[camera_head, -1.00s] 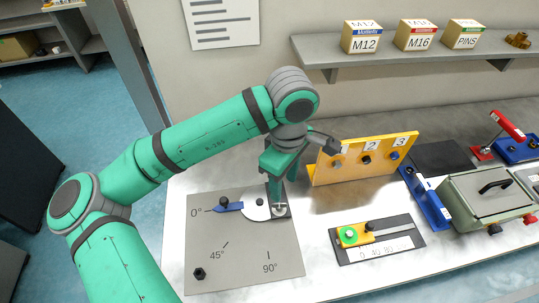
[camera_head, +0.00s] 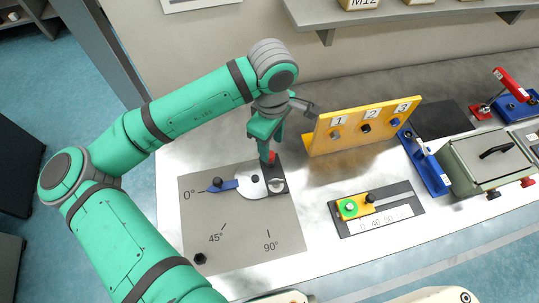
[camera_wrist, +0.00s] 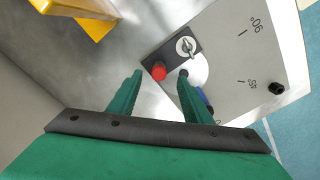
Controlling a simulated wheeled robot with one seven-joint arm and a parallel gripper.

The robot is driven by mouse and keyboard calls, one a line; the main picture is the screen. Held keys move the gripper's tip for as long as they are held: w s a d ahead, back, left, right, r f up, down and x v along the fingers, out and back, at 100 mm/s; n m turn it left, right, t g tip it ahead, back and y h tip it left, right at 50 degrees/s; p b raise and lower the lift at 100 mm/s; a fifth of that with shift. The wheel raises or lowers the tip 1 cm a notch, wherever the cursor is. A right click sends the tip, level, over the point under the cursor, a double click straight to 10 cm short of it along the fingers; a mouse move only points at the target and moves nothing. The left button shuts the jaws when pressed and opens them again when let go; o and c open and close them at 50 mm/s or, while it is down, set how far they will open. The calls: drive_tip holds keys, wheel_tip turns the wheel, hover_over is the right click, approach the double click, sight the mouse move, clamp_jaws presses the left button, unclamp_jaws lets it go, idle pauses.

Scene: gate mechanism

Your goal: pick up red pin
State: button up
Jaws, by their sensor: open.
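The red pin (camera_head: 271,157) stands at the back of a dark block (camera_head: 279,174) on the grey dial plate. In the wrist view the red pin (camera_wrist: 159,71) shows its round top next to a silver key-like knob (camera_wrist: 185,46). My gripper (camera_head: 266,152) points down at the pin, its fingers partly covering it in the head view. In the wrist view my gripper (camera_wrist: 160,76) is open, with one fingertip on each side of the pin in the picture. I cannot tell how far the tips are above it.
The dial plate (camera_head: 240,235) has a blue pointer (camera_head: 222,185) at 0° and a black knob (camera_head: 200,258). A yellow numbered panel (camera_head: 365,125) stands to the right. A slider gauge (camera_head: 375,208) lies in front of it. Bare bench lies between.

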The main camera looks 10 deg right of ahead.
drive_tip(key=f, duration=0.4)
drive_tip(key=shift+w+a+f, duration=0.15)
drive_tip(key=shift+w+f, duration=0.05)
drive_tip(key=shift+f, duration=0.2)
drive_tip(key=shift+c, duration=0.7)
clamp_jaws()
drive_tip(key=shift+r, duration=0.1)
